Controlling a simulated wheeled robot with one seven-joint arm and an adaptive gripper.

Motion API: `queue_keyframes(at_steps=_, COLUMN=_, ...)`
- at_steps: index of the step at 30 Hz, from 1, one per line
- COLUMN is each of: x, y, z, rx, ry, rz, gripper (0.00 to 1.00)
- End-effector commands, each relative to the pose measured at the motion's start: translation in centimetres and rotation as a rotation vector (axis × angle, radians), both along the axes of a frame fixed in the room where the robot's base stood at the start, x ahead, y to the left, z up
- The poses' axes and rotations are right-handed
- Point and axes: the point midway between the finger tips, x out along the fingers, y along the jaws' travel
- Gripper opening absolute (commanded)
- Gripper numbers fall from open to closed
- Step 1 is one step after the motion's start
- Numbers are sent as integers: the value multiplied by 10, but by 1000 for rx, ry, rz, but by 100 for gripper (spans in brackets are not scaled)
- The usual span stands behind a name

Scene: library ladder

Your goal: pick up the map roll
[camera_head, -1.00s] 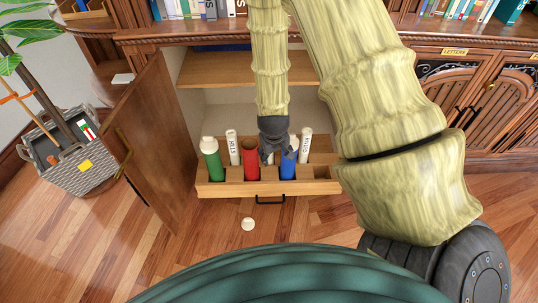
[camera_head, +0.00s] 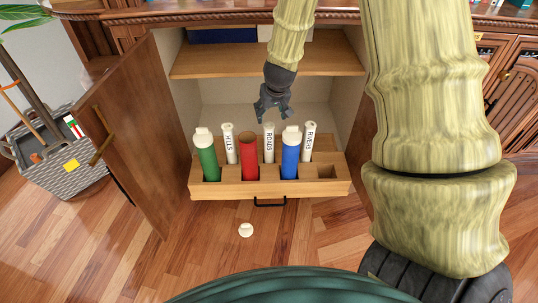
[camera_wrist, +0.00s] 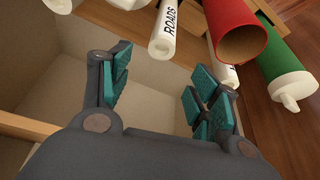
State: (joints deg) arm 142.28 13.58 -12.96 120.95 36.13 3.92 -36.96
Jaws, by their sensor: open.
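Three slim white map rolls stand in the open drawer (camera_head: 225,188), labelled HILLS (camera_head: 229,145), ROADS (camera_head: 269,146) and one whose label seems to read RIVERS (camera_head: 309,145). The task does not say which one is meant. My gripper (camera_head: 273,116) is open and empty, above the back of the drawer, just over the ROADS roll and apart from it. In the wrist view, the open fingers (camera_wrist: 160,88) have nothing between them. The ROADS roll (camera_wrist: 164,35) lies beyond them near the top, its lower part out of frame.
Fatter tubes stand among the rolls: green with a white cap (camera_head: 207,160), uncapped red (camera_head: 249,162), blue with a white cap (camera_head: 290,158). A white cap (camera_head: 246,230) lies on the floor. The cabinet door (camera_head: 140,140) stands open at left; a shelf (camera_head: 225,65) is above.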

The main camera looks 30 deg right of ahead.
Motion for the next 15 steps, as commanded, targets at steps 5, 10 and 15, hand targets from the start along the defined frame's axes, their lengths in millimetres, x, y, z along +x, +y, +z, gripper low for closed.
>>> queue_keyframes(at_steps=5, x=-1, y=0, z=-35, rx=1, ry=2, rz=-2, gripper=62)
queue_keyframes(at_steps=10, x=0, y=0, z=-56, rx=1, ry=1, rz=-1, gripper=62)
queue_keyframes(at_steps=15, x=4, y=-2, z=-62, rx=-1, ry=0, rz=-1, gripper=62)
